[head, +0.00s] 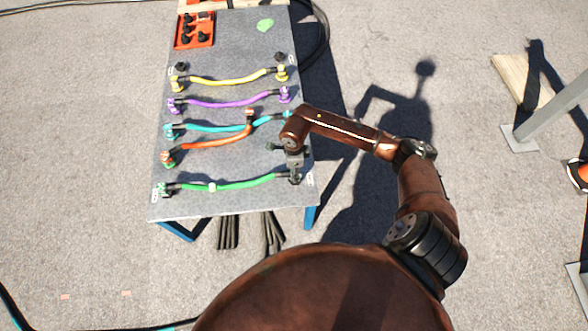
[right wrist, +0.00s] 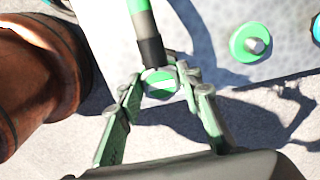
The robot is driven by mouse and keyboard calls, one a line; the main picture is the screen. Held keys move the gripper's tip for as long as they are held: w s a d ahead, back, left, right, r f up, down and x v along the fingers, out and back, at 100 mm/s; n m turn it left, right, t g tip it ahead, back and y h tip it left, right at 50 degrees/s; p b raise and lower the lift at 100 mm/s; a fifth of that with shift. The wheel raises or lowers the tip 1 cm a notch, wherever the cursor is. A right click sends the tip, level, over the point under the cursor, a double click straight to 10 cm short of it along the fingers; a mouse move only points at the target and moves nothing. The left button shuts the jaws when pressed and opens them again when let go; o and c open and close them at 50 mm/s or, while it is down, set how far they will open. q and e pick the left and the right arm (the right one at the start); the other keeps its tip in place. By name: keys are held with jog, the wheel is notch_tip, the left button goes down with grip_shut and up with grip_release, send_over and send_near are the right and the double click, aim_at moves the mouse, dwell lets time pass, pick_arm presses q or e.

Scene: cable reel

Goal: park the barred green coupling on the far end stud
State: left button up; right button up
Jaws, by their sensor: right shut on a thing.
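The green cable (head: 235,185) lies across the near part of the grey board. Its right end carries the barred green coupling, which shows in the right wrist view (right wrist: 160,84) as a green end with a pale bar, below a black collar. My right gripper (head: 294,179) is shut on this coupling, with a finger on each side in the wrist view (right wrist: 163,95). A green-ringed stud (right wrist: 252,43) stands bare on the board beside it. A dark stud (head: 181,66) stands at the board's far left, beyond the yellow cable. My left gripper is not in view.
Yellow (head: 228,80), purple (head: 225,103), teal (head: 210,128) and orange (head: 205,145) cables lie across the board (head: 235,45). An orange tray (head: 194,30) with dark parts sits at the far left corner. A light green patch (head: 265,25) is at the far right.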

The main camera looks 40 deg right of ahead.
jog(key=shift+f, duration=0.4)
dwell(0.5)
jog(key=o, duration=1.3)
jog(key=shift+o, duration=0.2)
notch_tip(320, 180, up, 12)
